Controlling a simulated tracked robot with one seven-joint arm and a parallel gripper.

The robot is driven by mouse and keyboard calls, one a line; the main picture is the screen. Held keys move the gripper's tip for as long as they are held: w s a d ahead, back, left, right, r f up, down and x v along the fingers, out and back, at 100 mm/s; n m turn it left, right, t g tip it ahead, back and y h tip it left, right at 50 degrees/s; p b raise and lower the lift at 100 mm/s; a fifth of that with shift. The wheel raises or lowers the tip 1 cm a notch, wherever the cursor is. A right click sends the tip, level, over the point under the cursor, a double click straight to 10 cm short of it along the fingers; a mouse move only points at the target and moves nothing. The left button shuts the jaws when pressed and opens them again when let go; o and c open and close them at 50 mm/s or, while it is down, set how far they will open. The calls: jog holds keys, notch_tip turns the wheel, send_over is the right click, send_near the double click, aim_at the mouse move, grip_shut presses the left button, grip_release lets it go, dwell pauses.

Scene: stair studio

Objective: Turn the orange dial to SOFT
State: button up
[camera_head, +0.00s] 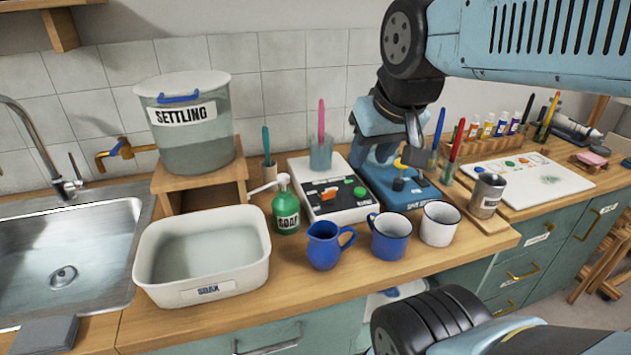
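A white box (343,216) with a black sloped panel stands at the middle of the counter. An orange dial (328,193) sits on the panel, left of a green button (360,191). Its pointer and the lettering around it are too small to read. My blue and black arm (403,40) comes in from the upper right, above and to the right of the box. Its end runs down in front of a blue machine, and I cannot make out the fingers there. Nothing of my arm touches the dial.
A green soap bottle (286,209), a blue jug (323,246) and two mugs (390,238) stand close in front of the box. A glass with a pink tool (321,152) is behind the panel. The blue machine (408,194) stands just right of it. A white basin (252,246) is left.

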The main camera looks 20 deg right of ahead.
jog(key=n+g+h, duration=0.4)
jog(key=n+g, duration=0.1)
jog(key=n, duration=1.5)
send_over(326, 192)
jog(key=s+a, duration=0.1)
jog(key=a, duration=0.4)
notch_tip(326, 192, down, 8)
jog(key=r, duration=0.1)
jog(key=x, duration=1.4)
jog(key=shift+w+d+f, duration=0.1)
jog(key=shift+w+d, duration=0.05)
jog(key=shift+c, duration=0.3)
